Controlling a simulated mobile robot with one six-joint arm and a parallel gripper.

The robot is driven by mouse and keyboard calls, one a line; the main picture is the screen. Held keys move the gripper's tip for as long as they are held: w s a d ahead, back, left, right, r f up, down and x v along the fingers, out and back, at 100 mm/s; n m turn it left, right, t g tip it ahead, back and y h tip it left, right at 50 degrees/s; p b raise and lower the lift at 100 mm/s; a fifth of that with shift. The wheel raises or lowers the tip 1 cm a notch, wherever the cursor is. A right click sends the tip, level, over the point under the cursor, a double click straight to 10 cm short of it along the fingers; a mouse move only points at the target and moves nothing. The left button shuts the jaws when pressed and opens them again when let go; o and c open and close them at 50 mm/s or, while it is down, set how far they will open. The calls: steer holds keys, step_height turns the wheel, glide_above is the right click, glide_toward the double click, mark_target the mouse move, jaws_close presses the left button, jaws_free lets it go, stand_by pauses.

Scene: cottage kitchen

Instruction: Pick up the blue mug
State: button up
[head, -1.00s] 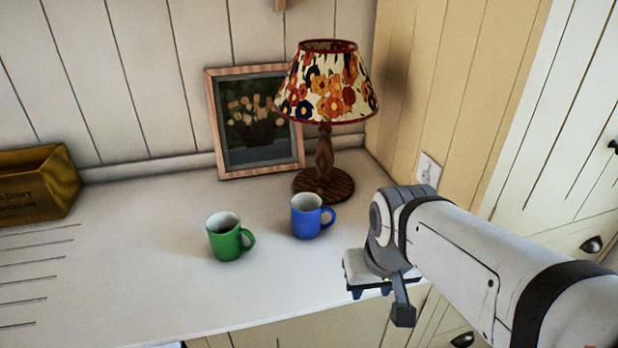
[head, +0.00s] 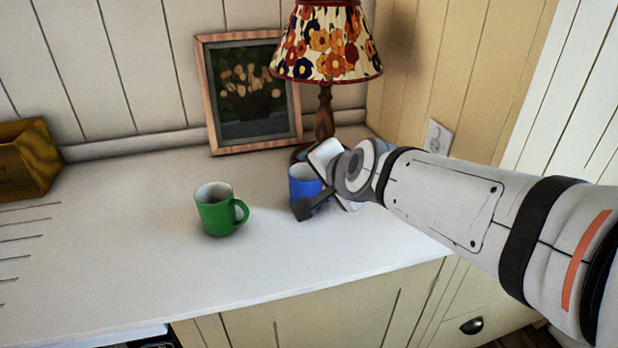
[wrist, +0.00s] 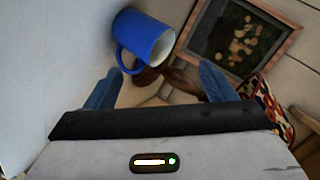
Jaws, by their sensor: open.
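The blue mug (head: 301,184) stands upright on the white counter in the head view, partly hidden behind my wrist. In the wrist view the blue mug (wrist: 143,40) appears tilted at the upper left, with its handle toward the bottom left. My gripper (wrist: 158,88) is open, and its two blue fingers show on either side of the lower middle. The mug lies ahead of the fingers and toward the left one; no contact is clear.
A green mug (head: 219,211) stands on the counter (head: 120,250) left of the blue mug. A lamp (head: 326,45) with a flowered shade and a framed picture (head: 203,95) stand behind. A yellow-brown box (head: 28,160) is at far left. The counter's front is clear.

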steer(key=w+a+m+t+b, duration=0.2)
steer(key=w+a+m, duration=0.1)
steer(key=shift+w+a+f+y, duration=0.1)
steer(key=shift+w+a+y, duration=0.1)
steer(key=shift+a+y, duration=0.1)
steer(key=m+t+h+b, duration=0.6)
steer(key=m+b, duration=0.5)
steer(key=m, duration=0.7)
glide_above(299, 198)
steer(key=a, duration=0.2)
steer(key=s+f+m+h+b, duration=0.1)
steer(key=f+m+h+b, duration=0.1)
steer(key=f+m, duration=0.1)
steer(key=s+f+m+g+h+b, duration=0.1)
steer(key=f+m+h+b, duration=0.1)
steer(key=f+m, duration=0.2)
steer(key=s+f+m+g+h+b, duration=0.1)
steer(key=f+m+h+b, duration=0.1)
steer(key=f+m, duration=0.2)
steer(key=shift+d+f+b, duration=0.25)
steer(key=shift+f+b, duration=0.05)
steer(key=shift+f, duration=0.05)
steer(key=shift+w+d+r, duration=0.2)
steer(key=shift+w+d, duration=0.05)
steer(key=shift+w, duration=0.25)
steer(key=x, duration=0.6)
steer(key=shift+w+b, duration=0.2)
steer(key=shift+b, duration=0.15)
